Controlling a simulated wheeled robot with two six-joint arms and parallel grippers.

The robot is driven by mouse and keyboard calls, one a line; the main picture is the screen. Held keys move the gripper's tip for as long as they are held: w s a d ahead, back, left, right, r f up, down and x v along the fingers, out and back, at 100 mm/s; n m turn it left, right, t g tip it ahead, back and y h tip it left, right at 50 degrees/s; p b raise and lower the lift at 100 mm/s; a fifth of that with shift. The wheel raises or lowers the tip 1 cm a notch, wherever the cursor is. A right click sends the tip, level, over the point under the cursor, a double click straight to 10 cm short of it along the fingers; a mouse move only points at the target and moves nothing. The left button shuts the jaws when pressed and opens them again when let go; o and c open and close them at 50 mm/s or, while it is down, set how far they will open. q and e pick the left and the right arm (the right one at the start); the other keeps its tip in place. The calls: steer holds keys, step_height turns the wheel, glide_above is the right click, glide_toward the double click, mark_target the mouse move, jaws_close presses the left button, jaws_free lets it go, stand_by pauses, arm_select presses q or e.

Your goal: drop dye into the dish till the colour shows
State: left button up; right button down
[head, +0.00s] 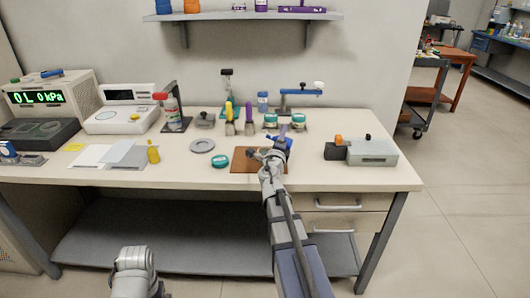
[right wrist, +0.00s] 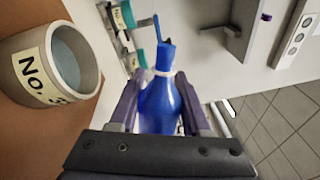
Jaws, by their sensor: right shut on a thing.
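My right gripper (head: 276,152) is shut on a blue dye bottle (head: 288,142) above the right side of the brown mat (head: 243,165). In the right wrist view, the gripper's fingers (right wrist: 160,100) clasp the bottle (right wrist: 158,105) on both sides, and its thin blue nozzle points away from the gripper. A round pale dish with a "No." label (right wrist: 35,78) stands on the brown surface left of the bottle, apart from it. Its inside looks grey-blue. In the head view the arm partly hides the dish area. My left arm shows at the bottom; its gripper is out of view.
A grey box with an orange knob (head: 372,152) stands right of the mat. A teal-lidded round tin (head: 220,161) and a grey disc (head: 202,146) lie to its left. Several bottles and stands fill the back. The table's front right is clear.

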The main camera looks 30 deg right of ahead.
steer(key=shift+f+n+b, duration=0.3)
steer(key=shift+n, duration=0.4)
stand_by(1.2)
steer(key=shift+r, duration=0.1)
stand_by(0.4)
